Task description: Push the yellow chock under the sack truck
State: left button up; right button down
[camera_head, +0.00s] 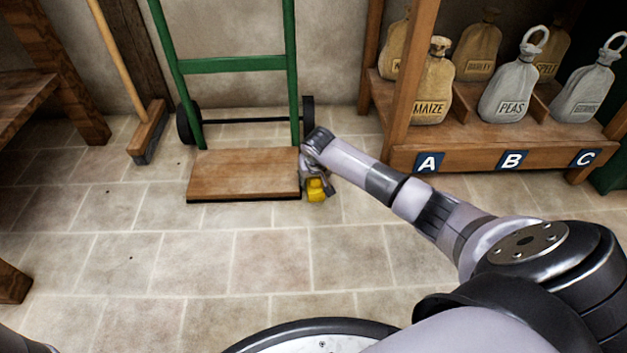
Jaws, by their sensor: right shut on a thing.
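The sack truck (245,175) stands against the wall, with a green frame, black wheels and a wooden toe plate low over the floor. The yellow chock (317,190) is just right of the toe plate's right edge, close to the floor. My right gripper (316,183) is shut on the chock and hides part of it. I cannot tell whether the chock touches the plate or the floor. My left gripper is not in view.
A broom (146,130) leans left of the truck. A wooden shelf (480,158) with several sacks and labels A, B and C stands on the right. A wooden bench (25,90) is at the left. The tiled floor (200,255) in front is clear.

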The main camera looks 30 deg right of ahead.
jog(key=shift+w+d+r, duration=0.1)
jog(key=shift+w+d, duration=0.55)
jog(key=shift+w, duration=0.6)
jog(key=shift+w+d, duration=0.7)
jog(key=shift+w, duration=0.6)
jog(key=shift+w+d+r, duration=0.1)
jog(key=shift+w+d, duration=0.55)
jog(key=shift+w, duration=0.6)
jog(key=shift+w, duration=0.1)
jog(key=shift+f, duration=0.1)
jog(key=c, duration=0.9)
grip_release()
jog(key=shift+f, duration=0.1)
jog(key=shift+a, duration=0.1)
